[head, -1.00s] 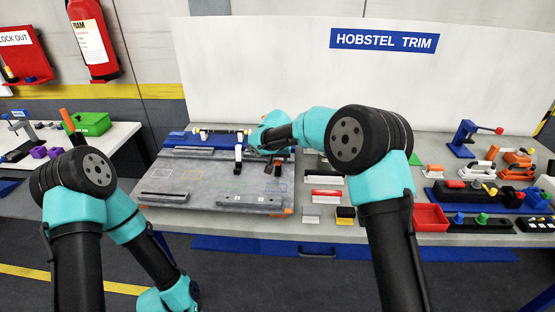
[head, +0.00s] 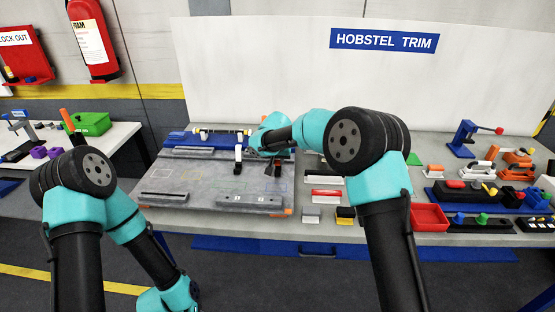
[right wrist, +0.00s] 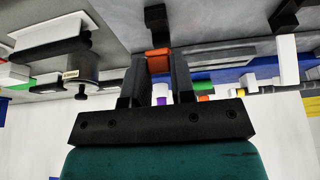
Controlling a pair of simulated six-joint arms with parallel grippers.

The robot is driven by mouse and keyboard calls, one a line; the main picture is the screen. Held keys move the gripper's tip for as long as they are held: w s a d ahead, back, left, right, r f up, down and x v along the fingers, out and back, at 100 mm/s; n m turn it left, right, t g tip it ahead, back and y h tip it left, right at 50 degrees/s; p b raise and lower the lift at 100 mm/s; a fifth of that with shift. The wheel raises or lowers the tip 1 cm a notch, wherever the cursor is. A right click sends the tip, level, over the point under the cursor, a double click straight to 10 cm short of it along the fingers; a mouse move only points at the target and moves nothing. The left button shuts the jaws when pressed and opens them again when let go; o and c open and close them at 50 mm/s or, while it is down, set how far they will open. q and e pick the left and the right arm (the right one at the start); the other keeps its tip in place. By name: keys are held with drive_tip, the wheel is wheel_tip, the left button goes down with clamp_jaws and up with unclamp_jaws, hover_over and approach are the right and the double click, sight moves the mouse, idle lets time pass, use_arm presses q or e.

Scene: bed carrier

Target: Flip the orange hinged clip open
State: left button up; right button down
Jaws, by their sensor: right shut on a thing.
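The orange hinged clip (right wrist: 158,60) shows in the right wrist view as a small orange block between the two dark fingers of my right gripper (right wrist: 159,72). The fingers are closed on its sides. In the head view my right gripper (head: 274,168) reaches down at the right part of the grey bed plate (head: 190,180); the clip is hidden or too small to make out there.
A white upright clamp (head: 238,154) stands just left of my right gripper. A blue rail (head: 178,140) runs along the plate's back. White, red and yellow-black blocks lie right of the plate, and a red tray (head: 430,217) is farther right.

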drive_tip(key=shift+w+r, duration=0.1)
drive_tip(key=shift+w, duration=0.05)
drive_tip(key=shift+w+d+r+g, duration=0.1)
drive_tip(key=shift+w+r+g, duration=0.1)
drive_tip(key=shift+w+g, duration=0.3)
drive_tip(key=shift+w+d+r+g+y, duration=0.1)
drive_tip(key=shift+w+r+g+y, duration=0.1)
drive_tip(key=shift+w+g, duration=0.5)
drive_tip(key=shift+w+d+r+g+y, duration=0.1)
drive_tip(key=shift+w+r+g, duration=0.15)
drive_tip(key=shift+g, duration=1.35)
drive_tip(key=c, duration=1)
unclamp_jaws()
drive_tip(key=shift+o, duration=0.2)
drive_tip(key=shift+r, duration=0.15)
